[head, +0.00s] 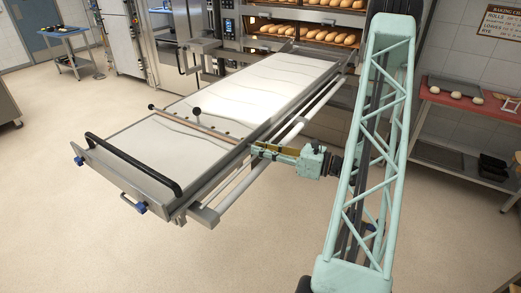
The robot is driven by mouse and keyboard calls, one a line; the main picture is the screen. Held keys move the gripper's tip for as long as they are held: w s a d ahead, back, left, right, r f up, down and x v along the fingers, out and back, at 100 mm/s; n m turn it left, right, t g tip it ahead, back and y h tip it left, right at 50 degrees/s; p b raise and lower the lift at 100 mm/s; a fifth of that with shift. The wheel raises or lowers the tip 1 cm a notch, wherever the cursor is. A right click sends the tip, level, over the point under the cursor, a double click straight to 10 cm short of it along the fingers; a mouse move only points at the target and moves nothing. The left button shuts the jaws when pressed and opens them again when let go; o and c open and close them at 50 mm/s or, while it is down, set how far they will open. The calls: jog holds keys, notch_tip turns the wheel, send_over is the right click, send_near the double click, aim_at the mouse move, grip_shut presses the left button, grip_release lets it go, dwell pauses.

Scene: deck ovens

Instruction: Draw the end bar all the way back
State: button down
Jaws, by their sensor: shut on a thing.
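The end bar (192,124) is a slim crossbar lying across the white belt of the long loader (178,209), towards its near end. A dark ball knob (196,112) stands up from it. My gripper (257,149) reaches in from the right and is shut on the right end of the end bar, at the loader's right side rail. The exact contact between the fingers and the bar is too small to see clearly.
A black handle (133,163) spans the loader's near end. Behind are oven decks with loaves (317,35). A red-topped table (470,102) with dough pieces stands at the right. A small blue table (63,32) stands at the far left. The floor in front is clear.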

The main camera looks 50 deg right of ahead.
jog(key=shift+a, duration=0.2)
jog(key=c, duration=2.4)
grip_release()
jog(key=shift+a, duration=0.1)
jog(key=shift+s, duration=0.15)
jog(key=shift+v, duration=1)
jog(key=v, duration=1)
